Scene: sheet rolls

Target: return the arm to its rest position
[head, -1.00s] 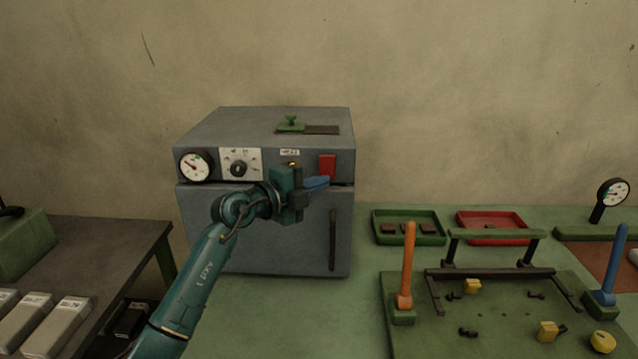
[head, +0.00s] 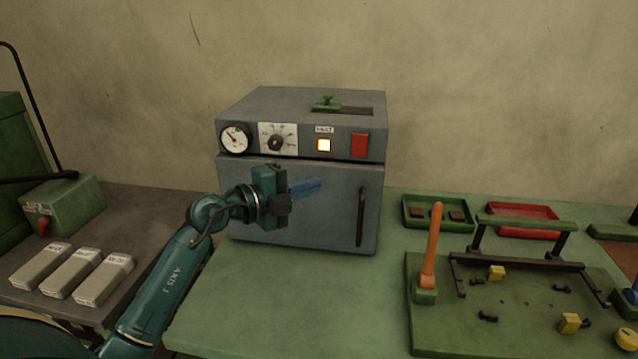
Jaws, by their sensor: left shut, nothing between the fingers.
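My left arm (head: 178,275) is teal and comes up from the lower left. Its gripper (head: 308,188) is shut and empty, with blue fingers pointing right. It hangs in front of the door of a grey oven-like box (head: 310,225). The box's front panel carries a gauge (head: 234,138), a dial (head: 276,142), a lit lamp (head: 323,145) and a red switch (head: 359,145). The door is closed, with a dark vertical handle (head: 361,217) to the right of the fingers, apart from them. My right gripper is not in view.
A green fixture board (head: 450,330) with an orange lever (head: 432,245) stands at the right, with green (head: 437,225) and red (head: 520,232) trays behind. A dark side table (head: 150,215) at the left holds grey blocks (head: 75,272) and a green box (head: 62,205). The green bench (head: 290,310) before the box is clear.

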